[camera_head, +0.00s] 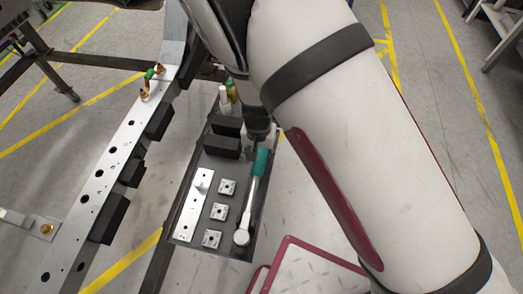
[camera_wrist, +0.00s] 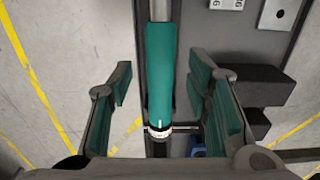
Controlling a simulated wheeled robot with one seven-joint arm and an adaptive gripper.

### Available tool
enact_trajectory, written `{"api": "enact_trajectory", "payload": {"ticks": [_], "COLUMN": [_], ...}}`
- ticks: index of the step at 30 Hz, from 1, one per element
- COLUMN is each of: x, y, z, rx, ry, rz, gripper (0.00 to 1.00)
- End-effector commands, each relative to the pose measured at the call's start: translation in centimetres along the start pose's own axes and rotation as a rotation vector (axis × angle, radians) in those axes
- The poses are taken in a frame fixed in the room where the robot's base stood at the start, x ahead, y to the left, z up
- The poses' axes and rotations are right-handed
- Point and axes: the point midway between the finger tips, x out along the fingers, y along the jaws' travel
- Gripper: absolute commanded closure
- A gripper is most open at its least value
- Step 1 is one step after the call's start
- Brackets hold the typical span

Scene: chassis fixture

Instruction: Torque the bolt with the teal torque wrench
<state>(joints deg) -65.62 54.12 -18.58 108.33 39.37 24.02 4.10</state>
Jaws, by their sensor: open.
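The torque wrench has a teal handle (camera_head: 261,163) and a silver shaft with a round head (camera_head: 241,237). It lies along the right side of a dark tray (camera_head: 219,248). My gripper (camera_wrist: 163,85) is open, with teal-padded fingers on either side of the teal handle (camera_wrist: 160,75) and visible gaps to both. In the head view my gripper (camera_head: 255,148) is over the handle's far end, partly hidden by my arm. Brass bolts (camera_head: 145,93) stand on the far end of the chassis rail, and one brass piece (camera_head: 46,229) shows at the left; which one is the task's bolt is unclear.
The tray also holds a silver plate (camera_head: 193,205), several small square plates (camera_head: 219,211) and black blocks (camera_head: 221,147). A long silver rail (camera_head: 97,185) with holes and black blocks runs on the left. A maroon-edged plate (camera_head: 312,270) is at the lower right.

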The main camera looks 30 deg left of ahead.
Motion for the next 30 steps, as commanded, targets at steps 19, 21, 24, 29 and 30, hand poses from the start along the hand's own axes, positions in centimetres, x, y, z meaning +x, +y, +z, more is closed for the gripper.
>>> {"api": "enact_trajectory", "payload": {"ticks": [19,21,24,29,30], "x": [7.6,7.7,7.7,7.7,7.7], "y": [0.1,0.1,0.1,0.1,0.1], "z": [-0.1,-0.1,0.0,0.0,0.0], "rx": [0.000,0.000,0.000,0.000,0.000], "ry": [0.000,0.001,0.001,0.000,0.000], "rz": [0.001,0.000,0.000,0.000,0.000], "gripper": [0.55,0.55,0.55,0.64,0.73]}}
